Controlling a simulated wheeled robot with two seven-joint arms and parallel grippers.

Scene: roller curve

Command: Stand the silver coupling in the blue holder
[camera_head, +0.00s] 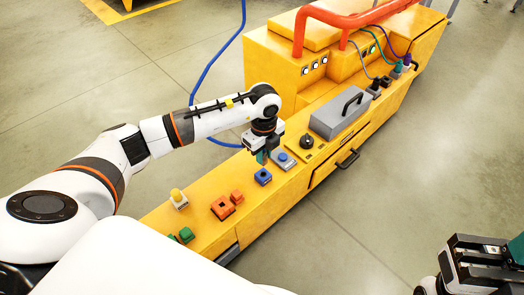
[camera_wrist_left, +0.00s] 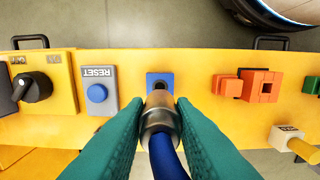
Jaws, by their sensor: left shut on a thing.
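The silver coupling (camera_wrist_left: 160,115) is between the green fingers of my left gripper (camera_wrist_left: 158,128), with a blue hose (camera_wrist_left: 167,160) running from its near end. My left gripper (camera_head: 262,157) is shut on it, just above and behind the blue holder (camera_head: 263,177) in the head view. In the left wrist view the blue holder (camera_wrist_left: 153,78) with its dark opening lies just beyond the coupling, which partly covers it. I cannot tell whether they touch. My right gripper (camera_head: 490,255) is at the lower right, away from the bench; its opening is unclear.
A RESET button box (camera_wrist_left: 97,90) and a black knob (camera_wrist_left: 34,86) sit on one side of the holder. Orange blocks (camera_head: 223,208) and a yellow-topped peg (camera_head: 179,199) are on the other. A grey handled box (camera_head: 338,115) stands farther along the yellow bench (camera_head: 275,203).

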